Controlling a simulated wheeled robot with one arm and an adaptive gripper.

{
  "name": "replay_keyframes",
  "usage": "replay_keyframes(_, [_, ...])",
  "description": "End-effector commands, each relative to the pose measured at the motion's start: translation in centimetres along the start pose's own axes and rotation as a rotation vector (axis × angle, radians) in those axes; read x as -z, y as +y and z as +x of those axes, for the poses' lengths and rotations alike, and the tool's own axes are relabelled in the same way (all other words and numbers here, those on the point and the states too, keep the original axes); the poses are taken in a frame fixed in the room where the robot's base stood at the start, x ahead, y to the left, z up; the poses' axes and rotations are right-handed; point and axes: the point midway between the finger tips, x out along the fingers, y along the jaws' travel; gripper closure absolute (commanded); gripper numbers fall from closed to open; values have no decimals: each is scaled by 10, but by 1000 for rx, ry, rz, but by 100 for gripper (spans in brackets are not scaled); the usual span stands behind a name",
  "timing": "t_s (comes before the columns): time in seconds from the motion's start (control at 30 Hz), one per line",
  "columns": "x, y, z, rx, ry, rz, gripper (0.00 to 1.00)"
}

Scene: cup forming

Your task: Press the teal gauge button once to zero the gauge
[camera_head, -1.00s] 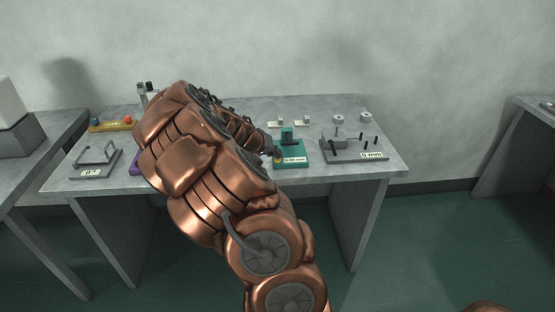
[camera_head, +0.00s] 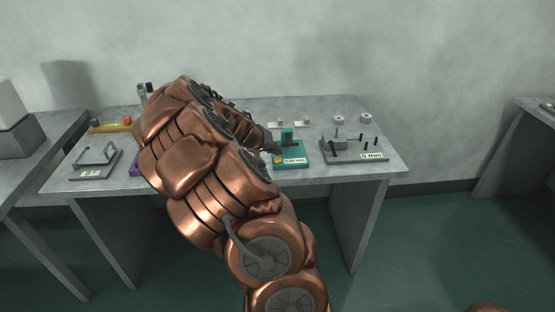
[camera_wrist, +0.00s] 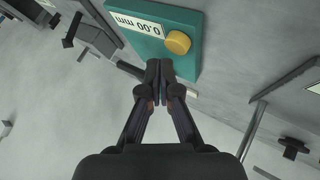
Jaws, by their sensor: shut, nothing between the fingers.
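The teal gauge (camera_head: 293,158) sits on the table with its upright post and a white display. In the wrist view the gauge base (camera_wrist: 190,66) is at the top centre, and its display (camera_wrist: 138,24) reads 0.00 mm, upside down. Its round yellow button (camera_wrist: 178,42) is uncovered beside the display; it also shows in the head view (camera_head: 278,160). My gripper (camera_wrist: 160,66) is shut and empty, with its fingertips close to the button in the picture but not over it. In the head view my arm hides part of the gripper, whose tip shows just left of the gauge.
A grey fixture (camera_head: 355,157) with black pegs and a 0 mm display stands right of the gauge. A dark angle fixture (camera_head: 96,164) is at the left, a yellow tray (camera_head: 110,126) behind it. Small blocks and rings lie at the back.

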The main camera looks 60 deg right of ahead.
Motion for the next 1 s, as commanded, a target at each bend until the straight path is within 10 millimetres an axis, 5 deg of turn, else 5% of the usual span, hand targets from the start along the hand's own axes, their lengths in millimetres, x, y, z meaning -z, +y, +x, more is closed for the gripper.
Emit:
replay_keyframes(0.43, [2,2,-3,-1,-1,-1,100])
replay_keyframes(1.0, [23,24,-33,-1,-2,0,100])
